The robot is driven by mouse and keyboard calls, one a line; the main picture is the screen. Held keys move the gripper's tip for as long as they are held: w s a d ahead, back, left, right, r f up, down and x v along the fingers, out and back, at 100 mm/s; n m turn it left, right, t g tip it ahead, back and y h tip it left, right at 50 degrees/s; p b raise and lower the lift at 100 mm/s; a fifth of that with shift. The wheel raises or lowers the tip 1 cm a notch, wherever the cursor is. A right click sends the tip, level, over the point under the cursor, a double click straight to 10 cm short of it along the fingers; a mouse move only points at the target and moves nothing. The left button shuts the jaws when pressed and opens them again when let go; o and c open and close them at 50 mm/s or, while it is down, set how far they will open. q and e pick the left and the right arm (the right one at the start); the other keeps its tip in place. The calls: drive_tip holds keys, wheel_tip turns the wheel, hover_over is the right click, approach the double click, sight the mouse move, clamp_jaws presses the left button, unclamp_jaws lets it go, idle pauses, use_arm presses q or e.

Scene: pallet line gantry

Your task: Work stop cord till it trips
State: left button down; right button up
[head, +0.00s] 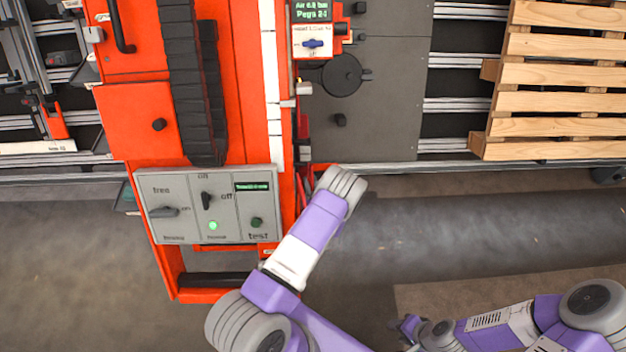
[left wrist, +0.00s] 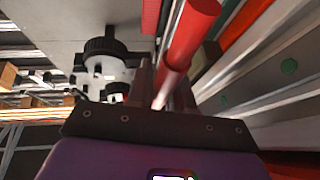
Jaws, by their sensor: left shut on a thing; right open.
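The stop cord shows in the left wrist view as a thick red tube (left wrist: 192,30) with a thinner red part below it, running down between my fingers. My left gripper (left wrist: 168,88) is shut on it. In the head view my left wrist stands right of the grey control panel (head: 208,235), and it hides the fingers and their hold. The panel has a lit green lamp (head: 213,226), a small green display (head: 253,187), two black-and-grey switches and a dark green button (head: 256,222). My right gripper (head: 410,328) is low in the head view, open and away from the cord.
The orange machine frame (head: 130,120) rises behind the panel. A valve plate (head: 314,43) and a dark round knob (head: 342,75) are above my left wrist. A wooden pallet (head: 560,75) stands upper right. The floor at right is clear.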

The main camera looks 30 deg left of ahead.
sight(312, 190)
use_arm(q)
drive_tip(key=shift+s+d+f, duration=0.1)
drive_tip(key=c, duration=1.1)
unclamp_jaws()
drive_tip(key=shift+s, duration=0.1)
drive_tip(key=shift+d, duration=0.1)
drive_tip(key=p+v, duration=0.1)
drive_tip(key=v, duration=0.6)
drive_tip(key=shift+s+d+p, duration=0.15)
drive_tip(key=shift+p, duration=0.25)
